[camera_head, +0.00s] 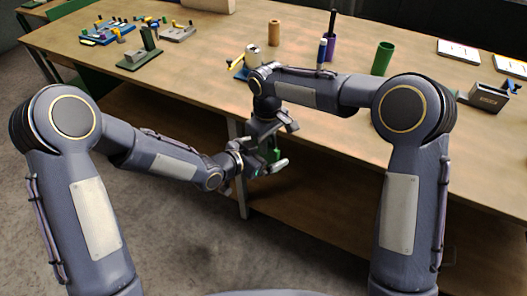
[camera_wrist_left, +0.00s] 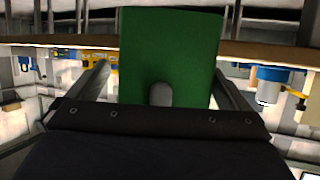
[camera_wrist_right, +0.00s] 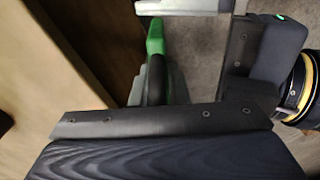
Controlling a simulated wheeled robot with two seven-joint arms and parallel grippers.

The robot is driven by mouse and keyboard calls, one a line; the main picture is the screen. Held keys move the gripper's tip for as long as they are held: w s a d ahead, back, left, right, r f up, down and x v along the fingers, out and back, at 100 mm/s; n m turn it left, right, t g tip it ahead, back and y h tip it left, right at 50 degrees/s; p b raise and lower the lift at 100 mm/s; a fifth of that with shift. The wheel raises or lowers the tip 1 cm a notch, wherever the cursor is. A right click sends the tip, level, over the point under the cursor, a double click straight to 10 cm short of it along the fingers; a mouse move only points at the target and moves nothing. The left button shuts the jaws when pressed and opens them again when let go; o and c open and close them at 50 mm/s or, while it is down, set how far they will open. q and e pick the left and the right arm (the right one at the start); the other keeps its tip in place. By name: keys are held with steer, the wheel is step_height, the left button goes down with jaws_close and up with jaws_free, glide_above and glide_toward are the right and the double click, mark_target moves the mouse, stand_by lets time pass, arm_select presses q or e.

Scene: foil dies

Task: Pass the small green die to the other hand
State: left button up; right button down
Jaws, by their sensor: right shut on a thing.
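The small green die (camera_head: 276,154) is a flat green plate held in the air in front of the table edge, between my two grippers. My right gripper (camera_head: 272,146) comes from above and is shut on it; in the right wrist view the die (camera_wrist_right: 155,38) shows nearly edge-on at the fingertips. My left gripper (camera_head: 268,164) is open at the die from the lower left. In the left wrist view the die (camera_wrist_left: 195,60) fills the gap between its spread fingers, with a grey rounded tip in front of its face.
The wooden table (camera_head: 410,125) lies behind the arms. On it stand a brown cylinder (camera_head: 274,32), a green cylinder (camera_head: 382,58), a purple holder (camera_head: 331,50), a grey box (camera_head: 488,97) and a green-based stand (camera_head: 140,58). Open floor lies at the left.

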arm_select(q)
steer(key=shift+s+d, duration=0.1)
steer(key=c, duration=1)
arm_select(e)
steer(key=shift+w, duration=0.1)
arm_select(q)
steer(key=shift+r, duration=0.1)
steer(key=shift+c, duration=0.2)
arm_select(e)
steer(key=c, duration=1.8)
jaws_free()
steer(key=o, duration=0.5)
